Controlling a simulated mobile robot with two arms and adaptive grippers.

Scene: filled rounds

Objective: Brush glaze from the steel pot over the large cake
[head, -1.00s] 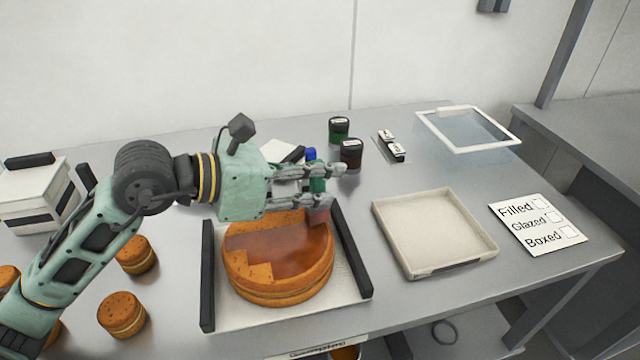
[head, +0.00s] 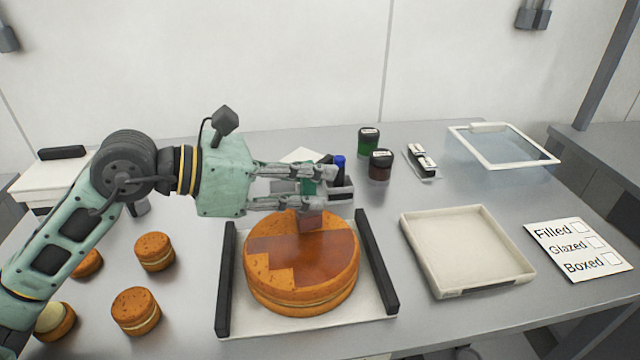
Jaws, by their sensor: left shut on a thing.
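The large cake (head: 270,262) is a round, orange-brown layered cake on a white board (head: 235,322) with black side rails. A glossy darker glaze (head: 322,262) covers a stepped patch across the middle and right of its top; the lower left and upper left look bare. My left gripper (head: 335,188) is shut on a brush with a green handle (head: 307,186). The brush's reddish head (head: 310,220) is at the far edge of the cake top; I cannot tell whether it touches. I cannot make out the steel pot; the gripper hides part of the area behind the cake. My right gripper is out of view.
Several small cakes (head: 136,310) lie at left. A green-labelled jar (head: 368,142) and a dark jar (head: 380,164) stand behind. An empty cream tray (head: 468,250), a checklist card (head: 578,250) and a clear-windowed lid (head: 503,146) are at right.

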